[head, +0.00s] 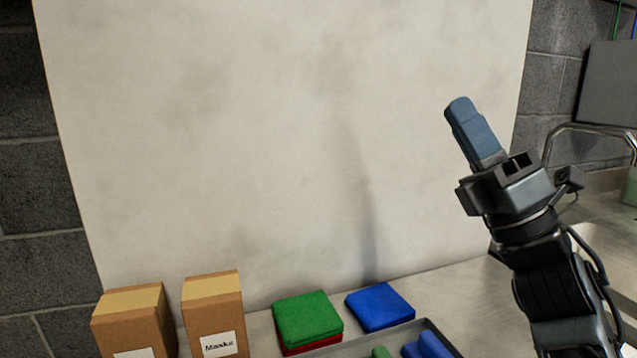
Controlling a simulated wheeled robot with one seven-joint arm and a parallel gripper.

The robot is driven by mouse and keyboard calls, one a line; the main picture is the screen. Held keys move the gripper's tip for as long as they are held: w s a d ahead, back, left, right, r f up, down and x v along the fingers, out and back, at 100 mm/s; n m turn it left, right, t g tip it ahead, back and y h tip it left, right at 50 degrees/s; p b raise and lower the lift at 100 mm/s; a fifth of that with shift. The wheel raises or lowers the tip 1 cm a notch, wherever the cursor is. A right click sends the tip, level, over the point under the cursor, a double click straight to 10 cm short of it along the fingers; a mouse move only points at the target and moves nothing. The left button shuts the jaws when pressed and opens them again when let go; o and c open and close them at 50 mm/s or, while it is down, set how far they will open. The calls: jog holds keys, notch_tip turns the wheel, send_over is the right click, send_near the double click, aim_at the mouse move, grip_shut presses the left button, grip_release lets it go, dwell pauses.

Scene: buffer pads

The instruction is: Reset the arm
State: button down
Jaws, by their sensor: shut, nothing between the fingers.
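My gripper (459,108) is raised at the right, in front of the pale wall panel. Its blue-grey fingers are together and point up and to the left. Nothing is held between them. My arm comes up from the lower right corner and is clear of the counter items.
On the counter (450,292) are a green pad stack (306,315) with red beneath, a blue pad (380,305), and a grey tray (448,340) cut off below. Two cardboard boxes, one left (133,318) and one labelled (212,305), stand left. A faucet (590,127) is at right.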

jog(key=s+f+m+t+h, duration=0.2)
jog(key=s+f+m+h, duration=0.7)
jog(key=f+m, duration=0.4)
jog(key=s+f+m+t+h, duration=0.2)
jog(key=s+f+m+h, duration=0.5)
jog(key=f+m+h, duration=0.55)
jog(key=s+d+f+m+g, duration=0.1)
jog(key=s+f+m+g, duration=0.2)
jog(key=s, duration=0.5)
jog(key=s+d+f+m+g, duration=0.2)
jog(key=s+f+m+g, duration=0.1)
jog(key=s, duration=0.6)
jog(key=s+d+f+m+g, duration=0.1)
jog(key=s+f+m+g, duration=0.2)
jog(key=s, duration=0.6)
jog(key=shift+d+m+y, duration=0.3)
jog(key=shift+m+y, duration=0.15)
jog(key=shift+m, duration=0.5)
